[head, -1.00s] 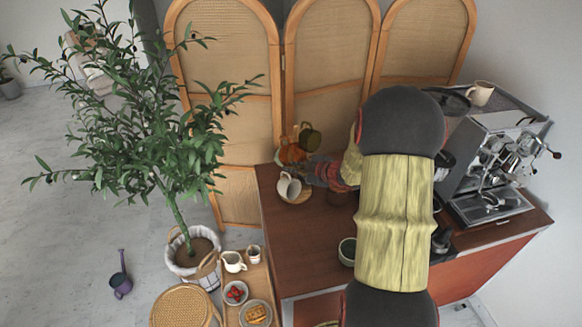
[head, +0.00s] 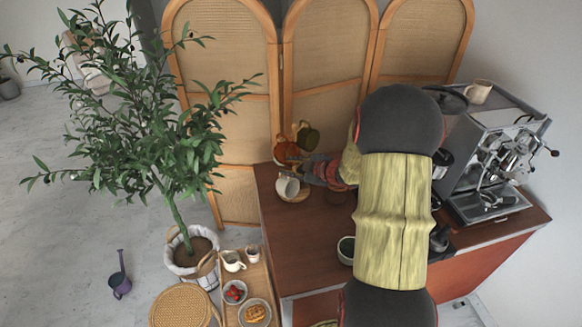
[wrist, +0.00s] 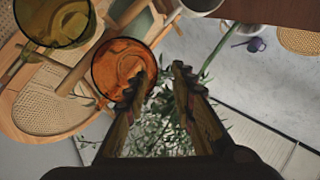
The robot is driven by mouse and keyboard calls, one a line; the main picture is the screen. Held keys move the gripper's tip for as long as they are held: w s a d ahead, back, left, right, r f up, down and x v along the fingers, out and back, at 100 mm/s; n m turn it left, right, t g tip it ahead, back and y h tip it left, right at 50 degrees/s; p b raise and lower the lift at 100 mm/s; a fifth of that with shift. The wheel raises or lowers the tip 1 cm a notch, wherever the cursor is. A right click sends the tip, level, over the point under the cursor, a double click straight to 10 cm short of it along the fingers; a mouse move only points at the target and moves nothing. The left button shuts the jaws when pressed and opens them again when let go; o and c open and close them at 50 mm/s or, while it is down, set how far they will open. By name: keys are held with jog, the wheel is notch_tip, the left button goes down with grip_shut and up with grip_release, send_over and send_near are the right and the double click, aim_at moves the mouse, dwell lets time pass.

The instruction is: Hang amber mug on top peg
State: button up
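The amber mug (wrist: 118,62) is a translucent orange mug. In the head view the amber mug (head: 285,151) is at the counter's back left, beside the mug tree. My gripper (wrist: 160,78) is open, with a clear gap between its fingertips. Its left fingertip overlaps the mug's edge in the wrist view; I cannot tell whether they touch. In the head view my gripper (head: 306,170) is just right of and below the mug. A wooden peg (wrist: 72,78) shows beside the mug. The mug's handle and its contact with the peg are not clear.
An olive mug (wrist: 50,18) is close to the amber mug. A white mug (head: 288,187) sits on a round wooden board (head: 298,197) below my gripper. The folding screen (head: 228,125) stands close behind. An espresso machine (head: 490,150) fills the counter's right side.

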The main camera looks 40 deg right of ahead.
jog(key=a+v, duration=0.1)
jog(key=v, duration=0.6)
jog(key=s+d+f+m+g+h, duration=0.5)
jog(key=s+d, duration=0.3)
jog(key=d, duration=0.3)
jog(key=s+a+r+m+g+h+b, duration=0.1)
jog(key=s+a+m+g+h+b, duration=0.15)
jog(key=s+m, duration=0.45)
jog(key=s+a+r+y+b, duration=0.2)
jog(key=a, duration=1.1)
jog(key=s+a+r+n+y+b, duration=0.1)
jog(key=s+a+r+y+b, duration=0.1)
jog(key=a, duration=1.1)
jog(key=s+a+r+y+b, duration=0.2)
jog(key=s+a+r+b, duration=0.1)
jog(key=a, duration=1)
jog(key=shift+s+n+t+b, duration=0.25)
jog(key=shift+n+t+b, duration=0.2)
jog(key=shift+b, duration=0.25)
